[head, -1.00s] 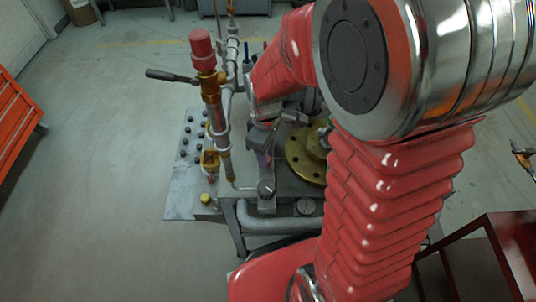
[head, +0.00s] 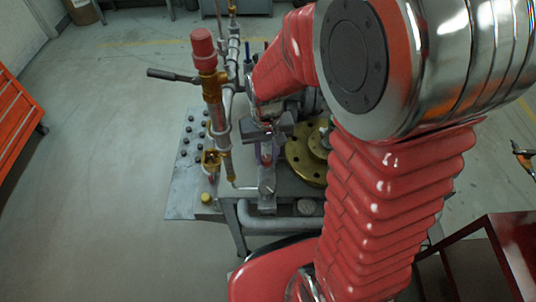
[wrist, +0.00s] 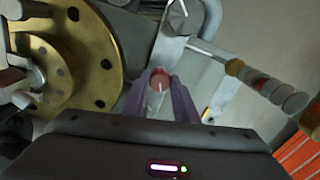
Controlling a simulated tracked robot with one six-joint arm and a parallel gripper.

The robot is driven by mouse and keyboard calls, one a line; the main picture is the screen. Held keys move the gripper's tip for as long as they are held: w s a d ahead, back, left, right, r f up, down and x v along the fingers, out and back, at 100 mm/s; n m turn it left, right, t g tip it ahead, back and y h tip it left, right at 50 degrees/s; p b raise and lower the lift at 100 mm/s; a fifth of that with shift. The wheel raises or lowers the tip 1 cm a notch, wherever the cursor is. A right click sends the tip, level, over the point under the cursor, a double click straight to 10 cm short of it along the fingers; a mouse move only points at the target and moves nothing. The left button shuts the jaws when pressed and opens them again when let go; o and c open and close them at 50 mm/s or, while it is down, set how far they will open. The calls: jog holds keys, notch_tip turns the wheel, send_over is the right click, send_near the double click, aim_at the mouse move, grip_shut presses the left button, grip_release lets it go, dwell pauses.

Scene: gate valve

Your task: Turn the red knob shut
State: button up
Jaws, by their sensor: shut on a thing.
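The red knob (wrist: 158,76) shows as a small red round end between the purple fingers of my gripper (wrist: 160,92) in the wrist view. The fingers are shut on it from both sides. In the head view, my gripper (head: 266,153) points down at the valve rig, left of a brass flange (head: 302,158), and a bit of the red knob shows between its fingers. The fingers partly hide the knob, and I cannot tell its turn angle.
A brass and steel pipe with a red cap (head: 202,43) and a dark lever (head: 172,76) stands close to the left of my gripper. A grey plate with several dark bolts (head: 187,140) lies further left. Open floor (head: 100,180) is beyond it.

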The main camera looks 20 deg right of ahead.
aim_at(267, 158)
jog(key=shift+m, duration=2)
jog(key=o, duration=1.1)
jog(key=shift+c, duration=0.2)
jog(key=shift+r, duration=0.15)
notch_tip(267, 158, up, 13)
jog(key=shift+r, duration=0.2)
